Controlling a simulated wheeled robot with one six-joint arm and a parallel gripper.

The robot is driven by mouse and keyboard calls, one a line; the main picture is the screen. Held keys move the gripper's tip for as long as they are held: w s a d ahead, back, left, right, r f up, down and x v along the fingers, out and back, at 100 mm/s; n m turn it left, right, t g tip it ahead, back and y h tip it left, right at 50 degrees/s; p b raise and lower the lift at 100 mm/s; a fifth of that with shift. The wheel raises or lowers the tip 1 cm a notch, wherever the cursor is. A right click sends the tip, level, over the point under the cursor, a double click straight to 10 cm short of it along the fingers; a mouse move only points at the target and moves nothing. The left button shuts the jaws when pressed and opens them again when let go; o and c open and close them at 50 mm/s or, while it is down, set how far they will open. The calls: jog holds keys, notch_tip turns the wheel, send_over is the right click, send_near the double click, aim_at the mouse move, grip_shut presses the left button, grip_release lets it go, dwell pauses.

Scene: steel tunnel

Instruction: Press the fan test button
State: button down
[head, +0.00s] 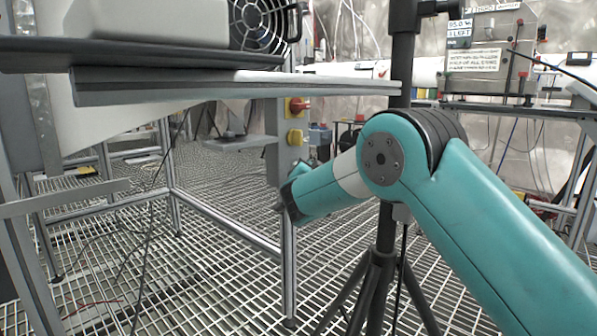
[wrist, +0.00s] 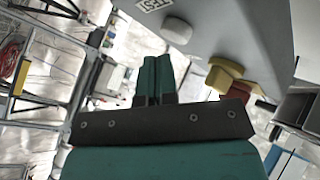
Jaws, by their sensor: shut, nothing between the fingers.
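In the wrist view, a pale round button (wrist: 177,30) sits on a grey panel (wrist: 225,30), beside a small white label (wrist: 153,4) that seems to read TEST, upside down. My gripper (wrist: 157,58) is shut and empty. Its teal fingertips appear just below and left of the button in the picture, with no contact visible. The button is not visible there.
A white fan unit (head: 262,22) stands on the table (head: 235,88) above the box. A black tripod (head: 378,270) stands close behind my arm. Metal frame legs (head: 289,265) rise from the grated floor. A yellow-red knob (wrist: 225,78) juts from the panel near my gripper.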

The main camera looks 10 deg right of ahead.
jog(key=s+d+b, duration=0.3)
jog(key=s+b, duration=0.1)
jog(key=s, duration=0.1)
jog(key=shift+d, duration=0.25)
dwell(0.7)
